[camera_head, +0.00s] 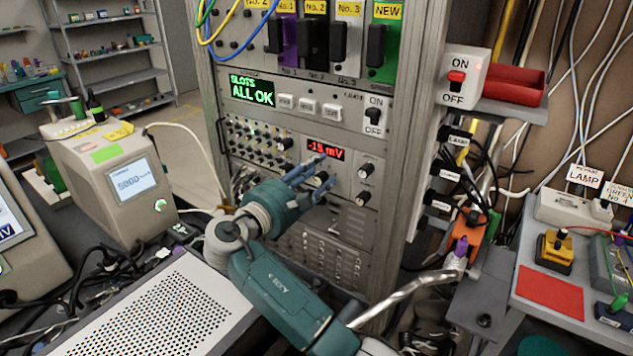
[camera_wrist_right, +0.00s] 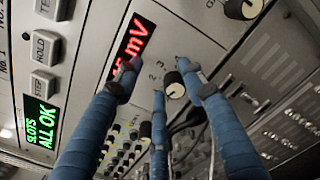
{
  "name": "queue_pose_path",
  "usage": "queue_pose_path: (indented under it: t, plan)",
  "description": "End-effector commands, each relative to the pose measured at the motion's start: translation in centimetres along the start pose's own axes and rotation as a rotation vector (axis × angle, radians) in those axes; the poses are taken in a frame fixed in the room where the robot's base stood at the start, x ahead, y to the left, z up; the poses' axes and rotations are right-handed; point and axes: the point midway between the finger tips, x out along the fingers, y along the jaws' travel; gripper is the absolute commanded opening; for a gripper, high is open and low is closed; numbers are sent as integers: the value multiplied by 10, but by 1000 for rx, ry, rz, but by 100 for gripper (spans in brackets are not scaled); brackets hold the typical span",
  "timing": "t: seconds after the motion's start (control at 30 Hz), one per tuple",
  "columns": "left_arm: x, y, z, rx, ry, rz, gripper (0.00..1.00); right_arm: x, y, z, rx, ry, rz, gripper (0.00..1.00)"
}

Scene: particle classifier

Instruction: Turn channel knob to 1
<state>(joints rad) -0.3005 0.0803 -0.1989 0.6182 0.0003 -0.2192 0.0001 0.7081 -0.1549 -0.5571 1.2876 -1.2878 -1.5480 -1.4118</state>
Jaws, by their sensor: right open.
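The channel knob (camera_wrist_right: 174,85) is a small round knob with a pale cap, below the red "mV" display (camera_wrist_right: 131,45) in the right wrist view. The numbers 2 and 3 are readable beside it; its pointer direction is too small to tell. My right gripper (camera_wrist_right: 160,70) is open, its blue fingers spread around the knob, one on each side and a third below. I cannot tell whether any finger touches it. In the head view my right gripper (camera_head: 321,172) reaches the panel under the display (camera_head: 325,148), which reads about -15 mV, and partly hides the knob. My left gripper is not in view.
Two more knobs, an upper (camera_head: 366,169) and a lower (camera_head: 363,198), sit to the right on the same panel. A green "ALL OK" screen (camera_head: 252,88) and buttons are above. A socket panel (camera_head: 256,142) with cables is to the left. A perforated box (camera_head: 165,315) stands in front.

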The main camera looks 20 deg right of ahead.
Motion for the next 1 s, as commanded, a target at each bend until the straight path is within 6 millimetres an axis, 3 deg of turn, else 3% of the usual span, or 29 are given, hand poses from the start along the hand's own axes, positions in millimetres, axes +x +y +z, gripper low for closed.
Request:
queue_pose_path:
  t: [0.2, 0.4, 1.0]
  plan:
    - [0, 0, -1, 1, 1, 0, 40, -1, 24, 39, 5, 1, 1, 40]
    - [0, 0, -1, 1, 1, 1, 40, -1, 37, 61, 1, 2, -1, 40]
    - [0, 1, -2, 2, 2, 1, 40, -1, 40, 66, -1, 2, -1, 40]
